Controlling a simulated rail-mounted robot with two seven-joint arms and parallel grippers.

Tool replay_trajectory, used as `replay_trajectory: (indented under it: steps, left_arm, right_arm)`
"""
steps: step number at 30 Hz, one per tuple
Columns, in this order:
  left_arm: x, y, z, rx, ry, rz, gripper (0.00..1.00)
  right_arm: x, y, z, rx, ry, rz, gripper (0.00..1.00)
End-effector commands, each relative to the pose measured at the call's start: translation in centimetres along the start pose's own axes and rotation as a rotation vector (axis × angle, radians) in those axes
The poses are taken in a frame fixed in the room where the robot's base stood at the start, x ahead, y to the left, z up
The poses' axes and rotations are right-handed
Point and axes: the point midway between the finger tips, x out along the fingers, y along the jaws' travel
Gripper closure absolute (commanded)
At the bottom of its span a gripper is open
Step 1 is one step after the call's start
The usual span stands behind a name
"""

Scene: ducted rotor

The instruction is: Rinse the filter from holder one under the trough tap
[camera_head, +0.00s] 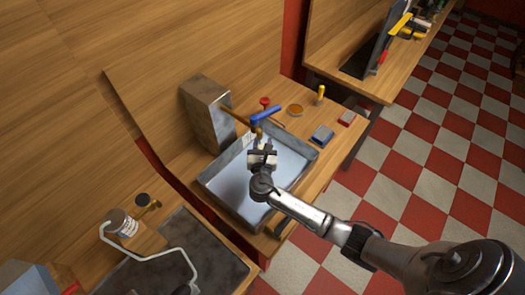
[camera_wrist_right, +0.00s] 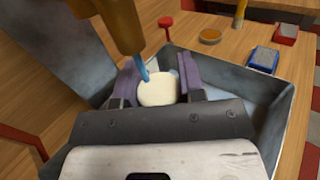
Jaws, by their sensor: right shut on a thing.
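The filter is a pale cream round piece (camera_wrist_right: 158,89) in the right wrist view. My right gripper (camera_wrist_right: 157,84) is shut on it, with a purple-grey finger on each side. In the head view my right gripper (camera_head: 261,158) is over the grey metal trough (camera_head: 214,182). The brass tap (camera_wrist_right: 112,22) hangs just above the filter. The tap's blue handle (camera_head: 268,115) shows in the head view. Holder one cannot be told apart here. My left gripper is not in view.
A tall metal block (camera_head: 205,112) stands behind the trough. A jar (camera_head: 122,223) stands at lower left.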

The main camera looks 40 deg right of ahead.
Motion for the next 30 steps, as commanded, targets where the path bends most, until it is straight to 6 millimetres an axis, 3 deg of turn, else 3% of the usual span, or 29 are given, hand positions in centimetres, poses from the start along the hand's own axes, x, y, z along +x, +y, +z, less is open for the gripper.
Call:
replay_trajectory:
  steps: [8,30]
  left_arm:
    - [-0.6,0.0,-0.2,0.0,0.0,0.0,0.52]
    - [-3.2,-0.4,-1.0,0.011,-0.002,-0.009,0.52]
  right_arm:
    - [-0.7,-0.1,0.1,-0.001,0.001,0.0,0.87]
    - [-6.4,-0.9,0.1,-0.001,0.001,0.001,0.87]
